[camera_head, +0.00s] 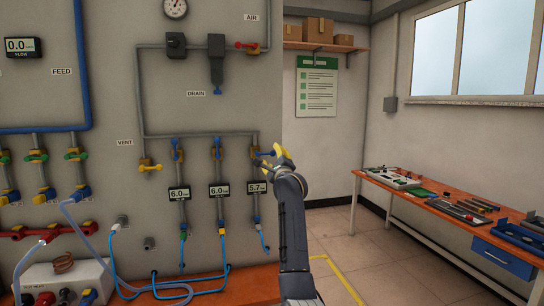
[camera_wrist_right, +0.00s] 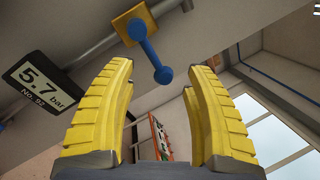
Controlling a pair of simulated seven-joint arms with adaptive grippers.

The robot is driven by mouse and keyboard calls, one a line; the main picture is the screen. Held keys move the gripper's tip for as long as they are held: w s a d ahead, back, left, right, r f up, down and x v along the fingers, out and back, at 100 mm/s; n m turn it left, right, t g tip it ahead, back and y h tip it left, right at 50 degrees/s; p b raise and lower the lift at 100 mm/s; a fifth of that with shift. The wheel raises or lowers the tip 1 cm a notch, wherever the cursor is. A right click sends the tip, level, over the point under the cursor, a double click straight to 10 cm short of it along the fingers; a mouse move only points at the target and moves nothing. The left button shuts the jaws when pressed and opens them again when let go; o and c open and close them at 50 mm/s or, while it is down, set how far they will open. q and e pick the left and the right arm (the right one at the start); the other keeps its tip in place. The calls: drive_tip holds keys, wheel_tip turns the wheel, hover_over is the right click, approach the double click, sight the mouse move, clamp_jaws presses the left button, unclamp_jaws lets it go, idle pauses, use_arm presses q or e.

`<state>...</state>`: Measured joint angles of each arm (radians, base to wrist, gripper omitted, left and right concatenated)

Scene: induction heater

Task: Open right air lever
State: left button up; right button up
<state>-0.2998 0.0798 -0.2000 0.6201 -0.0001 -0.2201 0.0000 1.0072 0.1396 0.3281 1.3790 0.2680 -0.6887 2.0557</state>
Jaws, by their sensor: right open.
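The right air lever is a blue handle with a round knob (camera_wrist_right: 152,55) on a yellow valve body (camera_wrist_right: 134,23) in the right wrist view. It lies just ahead of the opening between my yellow fingers, near the fingertips, and I see no grip on it. My right gripper (camera_wrist_right: 160,75) is open and empty. In the head view my right gripper (camera_head: 269,157) is at the rightmost air branch, above and right of the 5.7 gauge (camera_head: 257,188), and partly covers the valve there. My left gripper is not in view.
Two similar blue-handled valves stand to the left, above the 6.0 gauges (camera_head: 179,193) and (camera_head: 219,190). A yellow vent lever (camera_head: 150,167) and a red air lever (camera_head: 247,46) are on the same pipework. A workbench (camera_head: 430,205) stands at the right.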

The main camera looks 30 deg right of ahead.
drive_tip(key=shift+x, duration=0.95)
drive_tip(key=shift+c, duration=0.3)
clamp_jaws()
